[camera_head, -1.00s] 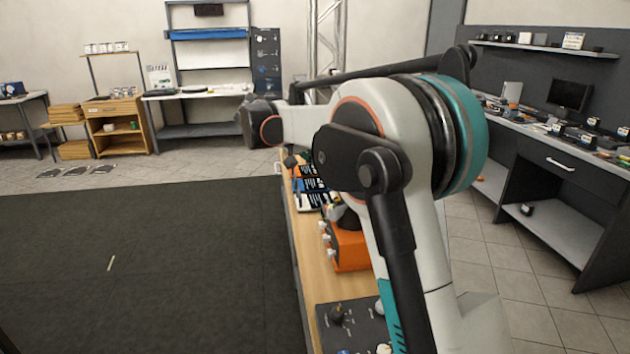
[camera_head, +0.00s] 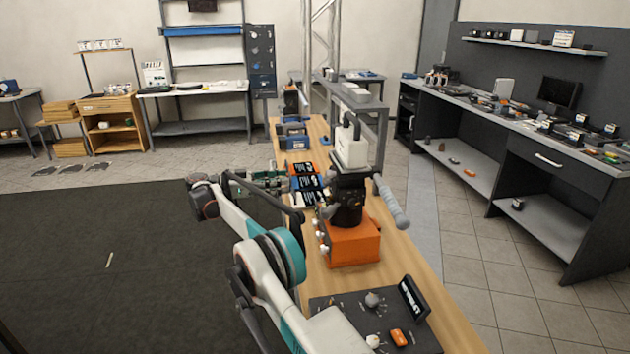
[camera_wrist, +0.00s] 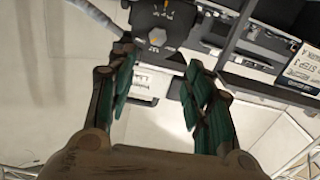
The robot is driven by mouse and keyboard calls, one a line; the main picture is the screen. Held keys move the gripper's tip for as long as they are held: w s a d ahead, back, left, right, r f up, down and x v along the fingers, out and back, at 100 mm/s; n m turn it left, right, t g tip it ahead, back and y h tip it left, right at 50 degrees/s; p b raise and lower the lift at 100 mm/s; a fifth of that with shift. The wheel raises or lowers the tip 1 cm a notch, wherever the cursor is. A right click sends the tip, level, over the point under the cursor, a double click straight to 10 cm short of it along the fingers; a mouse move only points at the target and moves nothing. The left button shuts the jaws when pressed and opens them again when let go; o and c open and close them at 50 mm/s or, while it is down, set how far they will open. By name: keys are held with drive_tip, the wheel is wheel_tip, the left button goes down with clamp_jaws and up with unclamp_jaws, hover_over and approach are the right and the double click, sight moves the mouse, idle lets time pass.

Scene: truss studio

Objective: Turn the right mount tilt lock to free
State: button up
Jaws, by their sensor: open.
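A black mount (camera_head: 348,205) stands on an orange box (camera_head: 354,247) on the bench, with a white device (camera_head: 351,147) on top and a grey handle (camera_head: 393,203) at its right. White knobs (camera_head: 322,235) line the box's left side. I cannot tell which part is the right mount tilt lock. My gripper (camera_head: 278,182), with green fingers, is left of the mount over the bench's left edge. In the wrist view my gripper (camera_wrist: 160,72) is open and empty, with a dark unit (camera_wrist: 165,25) bearing a grey knob (camera_wrist: 156,39) beyond its fingertips.
The wooden bench (camera_head: 440,300) also carries a dark control panel (camera_head: 335,310) in front and orange, blue and black cases (camera_head: 306,182) behind. A dark workbench (camera_head: 545,195) stands at the right.

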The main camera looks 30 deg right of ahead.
sight(327, 182)
drive_tip(key=b+x, duration=0.2)
drive_tip(key=x, duration=1.1)
drive_tip(key=shift+s+f+m, duration=0.25)
drive_tip(key=shift+s+m, duration=0.05)
drive_tip(key=shift+c, duration=0.6)
drive_tip(key=c, duration=0.9)
